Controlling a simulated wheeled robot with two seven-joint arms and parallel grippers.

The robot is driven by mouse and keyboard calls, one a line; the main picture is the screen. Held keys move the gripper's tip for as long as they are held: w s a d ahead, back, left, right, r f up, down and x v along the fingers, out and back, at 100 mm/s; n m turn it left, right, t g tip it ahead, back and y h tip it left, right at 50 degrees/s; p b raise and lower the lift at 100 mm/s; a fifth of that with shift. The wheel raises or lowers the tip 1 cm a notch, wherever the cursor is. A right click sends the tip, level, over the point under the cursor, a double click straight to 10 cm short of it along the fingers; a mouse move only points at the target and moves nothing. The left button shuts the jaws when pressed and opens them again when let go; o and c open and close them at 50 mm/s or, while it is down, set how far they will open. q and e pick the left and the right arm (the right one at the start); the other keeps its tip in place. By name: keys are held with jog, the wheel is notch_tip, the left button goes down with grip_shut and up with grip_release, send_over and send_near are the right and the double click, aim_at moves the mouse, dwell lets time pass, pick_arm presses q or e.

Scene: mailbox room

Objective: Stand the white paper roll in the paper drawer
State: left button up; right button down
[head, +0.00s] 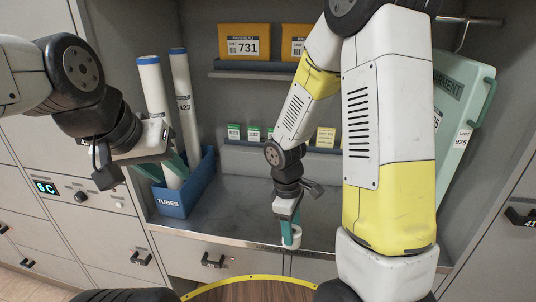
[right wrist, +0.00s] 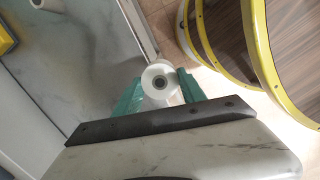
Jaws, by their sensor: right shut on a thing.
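The white paper roll (head: 292,238) is in my right gripper (head: 290,222), just in front of the counter's front edge. In the right wrist view, the roll (right wrist: 158,82) sits between the teal fingers with its round end and dark core toward the camera. My left gripper (head: 165,165) has its teal fingers apart, in front of the tall white tubes at the left; whether it touches one is unclear. A drawer front (head: 235,263) with a black handle is below the counter and looks shut. I cannot read which drawer is for paper.
A blue tubes box (head: 172,205) holds tall white tubes with blue caps. Yellow parcels (head: 245,42) stand on the upper shelf, small green-topped packets on the lower one. A pale green case (head: 468,105) leans at the right. The middle of the counter (head: 235,205) is clear.

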jog(key=w+d+m, duration=0.1)
jog(key=w+m, duration=0.2)
jog(key=m, duration=0.1)
jog(key=w+d+m, duration=0.1)
jog(key=w+m, duration=0.3)
jog(key=w+d+f+m+y, duration=0.1)
jog(key=w+d+m, duration=0.1)
jog(key=w+m, duration=0.2)
jog(key=shift+g, duration=0.4)
jog(key=shift+s, duration=0.1)
